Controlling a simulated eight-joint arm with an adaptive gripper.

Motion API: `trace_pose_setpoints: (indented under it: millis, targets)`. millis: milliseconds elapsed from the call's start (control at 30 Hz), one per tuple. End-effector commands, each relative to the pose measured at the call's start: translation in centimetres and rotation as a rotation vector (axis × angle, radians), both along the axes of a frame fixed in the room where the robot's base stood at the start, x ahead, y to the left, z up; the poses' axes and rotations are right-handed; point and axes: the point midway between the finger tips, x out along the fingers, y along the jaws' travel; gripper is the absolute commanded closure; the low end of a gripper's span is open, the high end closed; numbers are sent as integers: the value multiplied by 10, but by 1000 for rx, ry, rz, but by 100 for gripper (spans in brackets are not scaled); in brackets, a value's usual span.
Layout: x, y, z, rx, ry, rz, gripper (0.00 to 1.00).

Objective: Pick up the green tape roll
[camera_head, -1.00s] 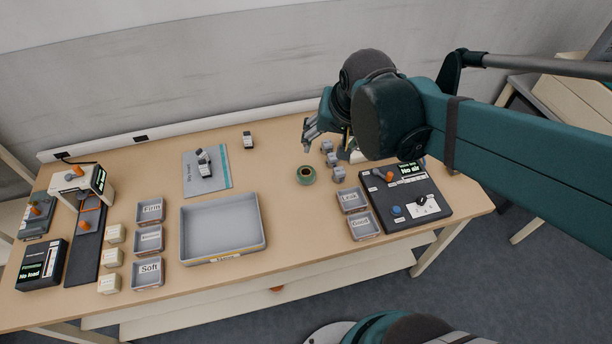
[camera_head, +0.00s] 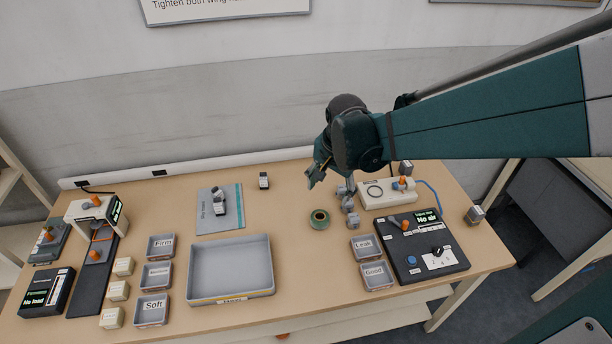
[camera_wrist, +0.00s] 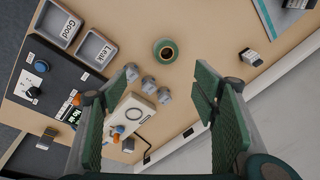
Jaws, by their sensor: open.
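The green tape roll (camera_head: 319,219) lies flat on the table, right of the large grey tray. It also shows in the wrist view (camera_wrist: 166,51), at the upper middle, with its dark centre hole facing up. My gripper (camera_head: 318,178) hangs above the table behind the roll. In the wrist view my gripper (camera_wrist: 160,100) has its green pads wide apart with nothing between them in its grip. The roll appears beyond the fingertips and apart from them.
Several small grey pieces (camera_head: 350,205) stand just right of the roll. The Leak bin (camera_head: 365,248), Good bin (camera_head: 378,276) and dark control panel (camera_head: 420,245) lie further right. The large grey tray (camera_head: 230,298) is left. Bare table surrounds the roll's left and front.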

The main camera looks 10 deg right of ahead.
Motion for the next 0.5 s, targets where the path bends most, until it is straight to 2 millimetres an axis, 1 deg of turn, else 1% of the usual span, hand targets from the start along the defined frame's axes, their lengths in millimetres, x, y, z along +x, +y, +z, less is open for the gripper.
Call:
trace_pose_setpoints:
  millis: [33,267,500]
  targets:
    - [6,1,-7,3,11,-19,41]
    - [24,4,-38,19,64,-120,41]
    - [41,7,-73,29,120,-227,41]
